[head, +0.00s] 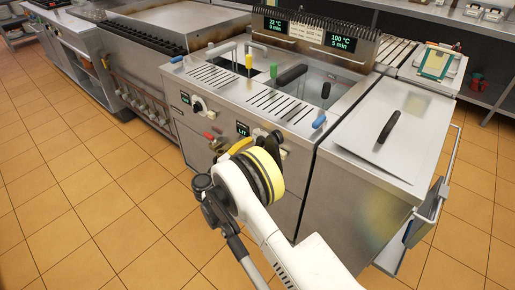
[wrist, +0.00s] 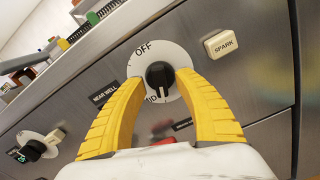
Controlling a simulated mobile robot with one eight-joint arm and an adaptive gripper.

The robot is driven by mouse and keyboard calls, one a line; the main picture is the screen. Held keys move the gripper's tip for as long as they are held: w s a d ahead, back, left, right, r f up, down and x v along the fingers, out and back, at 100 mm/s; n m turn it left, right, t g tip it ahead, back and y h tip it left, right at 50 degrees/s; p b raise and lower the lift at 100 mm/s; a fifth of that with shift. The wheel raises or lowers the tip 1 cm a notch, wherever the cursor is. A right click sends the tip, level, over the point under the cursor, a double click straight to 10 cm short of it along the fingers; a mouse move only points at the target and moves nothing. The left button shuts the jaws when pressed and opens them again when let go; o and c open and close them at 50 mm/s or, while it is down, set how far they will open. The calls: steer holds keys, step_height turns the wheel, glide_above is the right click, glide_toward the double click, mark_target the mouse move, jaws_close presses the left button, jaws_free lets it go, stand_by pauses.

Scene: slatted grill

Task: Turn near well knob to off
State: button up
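The near well knob (wrist: 160,76) is a black grip on a round white dial, beside a "NEAR WELL" label (wrist: 103,92) in the wrist view. "OFF" is printed at the dial's top, and a partly hidden word is at its lower left. The black grip stands roughly upright; I cannot tell which end points. My gripper (wrist: 161,84) is open, its two yellow fingers on either side of the knob with gaps visible. In the head view my wrist hides this knob, and one yellow finger (head: 240,146) shows at the front panel.
A white "SPARK" button (wrist: 221,43) sits right of the dial. A red handle (wrist: 163,142) is below. Another knob (wrist: 34,149) is at lower left; it also shows in the head view (head: 198,104). Baskets' coloured handles stand above the wells.

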steer(key=shift+x, duration=0.8)
jaws_close()
